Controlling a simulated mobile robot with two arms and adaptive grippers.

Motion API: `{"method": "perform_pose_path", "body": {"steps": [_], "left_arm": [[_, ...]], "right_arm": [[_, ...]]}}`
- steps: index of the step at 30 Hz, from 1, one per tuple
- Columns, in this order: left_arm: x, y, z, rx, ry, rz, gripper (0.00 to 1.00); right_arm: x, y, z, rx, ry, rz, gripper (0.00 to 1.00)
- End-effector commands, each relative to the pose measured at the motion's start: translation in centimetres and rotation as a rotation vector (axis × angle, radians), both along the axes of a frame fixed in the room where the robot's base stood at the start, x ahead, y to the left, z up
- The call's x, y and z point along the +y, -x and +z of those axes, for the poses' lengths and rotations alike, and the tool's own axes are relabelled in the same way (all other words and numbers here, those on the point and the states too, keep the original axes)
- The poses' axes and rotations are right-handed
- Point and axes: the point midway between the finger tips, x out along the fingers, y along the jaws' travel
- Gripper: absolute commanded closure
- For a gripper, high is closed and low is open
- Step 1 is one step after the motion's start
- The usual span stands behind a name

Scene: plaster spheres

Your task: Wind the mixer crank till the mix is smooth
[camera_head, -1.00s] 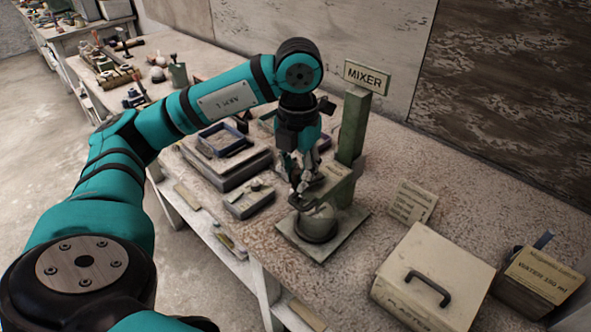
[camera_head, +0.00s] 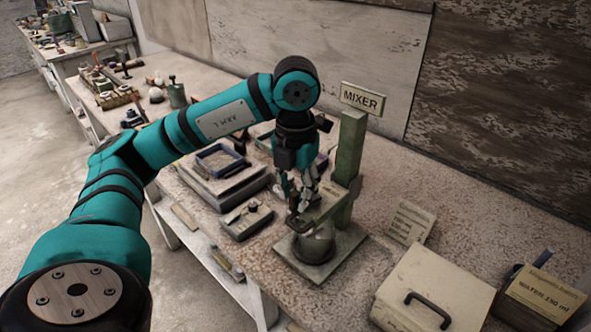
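The mixer (camera_head: 352,150) is a green post with a MIXER sign, standing on a flat base plate (camera_head: 343,262) on the bench. A rounded bowl (camera_head: 314,243) sits on the plate under the mixer's arm. My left gripper (camera_head: 298,213) points down over the mixer head, just above the bowl. Its fingers are at a small dark part at the top, likely the crank handle; whether they are closed on it is too small to tell. The mix inside the bowl cannot be made out. My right gripper is not in view.
A cream box with a black handle (camera_head: 428,309) stands at the front right, beside a box labelled WATER 150 ml (camera_head: 541,296). A small card (camera_head: 410,223) stands behind it. Trays (camera_head: 222,165) lie left of the mixer. Bare bench lies right of the post.

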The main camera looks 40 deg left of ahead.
Motion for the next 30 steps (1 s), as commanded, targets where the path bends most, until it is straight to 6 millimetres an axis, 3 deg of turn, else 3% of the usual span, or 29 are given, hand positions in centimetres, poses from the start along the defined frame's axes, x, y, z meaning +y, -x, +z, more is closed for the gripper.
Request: {"method": "perform_pose_path", "body": {"steps": [3,18,30], "left_arm": [[0.0,-0.1,2.1,-0.006,0.0,0.001,0.7],[0.0,-0.1,8.5,-0.007,-0.001,0.0,0.7],[-0.1,-0.1,11.1,-0.002,0.0,0.0,0.7]], "right_arm": [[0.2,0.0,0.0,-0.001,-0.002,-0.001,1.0],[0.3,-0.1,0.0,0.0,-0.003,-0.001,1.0],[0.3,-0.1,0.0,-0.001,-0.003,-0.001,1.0]]}}
